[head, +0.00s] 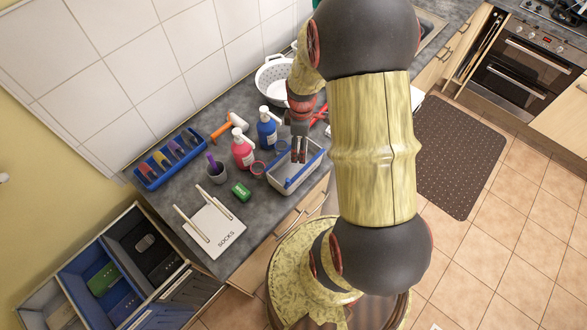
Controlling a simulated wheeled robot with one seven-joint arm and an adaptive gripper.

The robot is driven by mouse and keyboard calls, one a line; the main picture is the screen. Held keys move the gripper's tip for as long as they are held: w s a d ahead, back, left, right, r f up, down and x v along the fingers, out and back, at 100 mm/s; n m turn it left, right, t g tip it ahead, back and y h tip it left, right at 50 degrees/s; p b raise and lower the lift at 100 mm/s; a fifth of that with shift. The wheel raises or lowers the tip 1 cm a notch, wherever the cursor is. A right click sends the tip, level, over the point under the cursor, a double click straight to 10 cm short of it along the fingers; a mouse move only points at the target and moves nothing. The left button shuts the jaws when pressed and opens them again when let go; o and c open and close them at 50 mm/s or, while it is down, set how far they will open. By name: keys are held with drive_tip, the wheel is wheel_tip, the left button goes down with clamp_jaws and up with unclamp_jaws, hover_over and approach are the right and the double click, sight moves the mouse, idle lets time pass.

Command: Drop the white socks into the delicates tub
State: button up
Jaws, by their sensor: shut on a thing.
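I see no white socks lying clearly anywhere else. The fingertips overlap the tub's opening in the picture, and I cannot tell their exact height above it. No delicates label is readable on the tub. A white board marked SOCKS (207,243), with two pale bars, lies at the counter's front left and looks empty of socks.
A blue tray (150,183) and a white colander (271,83) are along the wall.

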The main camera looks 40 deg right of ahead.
drive_tip(key=o, duration=1.2)
drive_tip(key=shift+c, duration=0.2)
drive_tip(key=shift+o, duration=0.3)
wheel_tip(320, 180, up, 12)
